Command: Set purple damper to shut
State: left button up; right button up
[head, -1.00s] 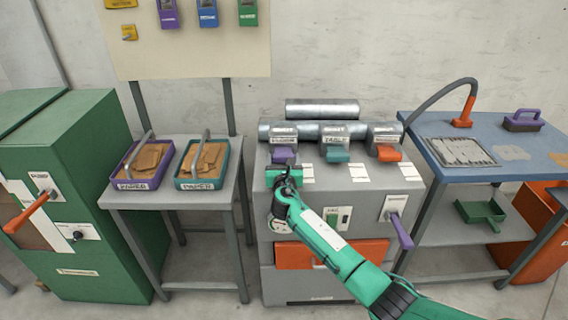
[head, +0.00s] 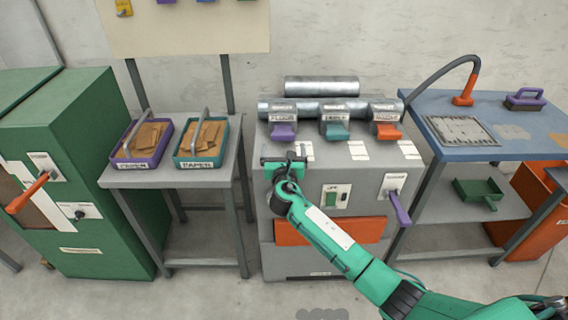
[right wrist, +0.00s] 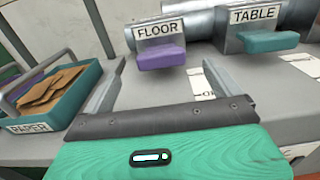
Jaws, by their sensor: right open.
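The purple damper (head: 283,132) is the leftmost of three damper handles on the grey machine, under the label FLOOR. In the right wrist view the purple damper handle (right wrist: 161,58) sticks out toward me, beyond and between my fingers. My right gripper (head: 284,160) is in front of and below the damper, apart from it. In the right wrist view the right gripper (right wrist: 160,82) has its two grey fingers spread wide with nothing between them. My left gripper is not in view.
A teal damper (head: 336,131) labelled TABLE and an orange damper (head: 387,131) sit to the right. White marked plates lie on the machine top. A purple lever (head: 399,208) juts from the machine front. Paper trays (head: 188,153) stand on a table to the left.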

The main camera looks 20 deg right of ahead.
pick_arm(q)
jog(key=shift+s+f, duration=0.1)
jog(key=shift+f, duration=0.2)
pick_arm(e)
jog(key=v, duration=0.7)
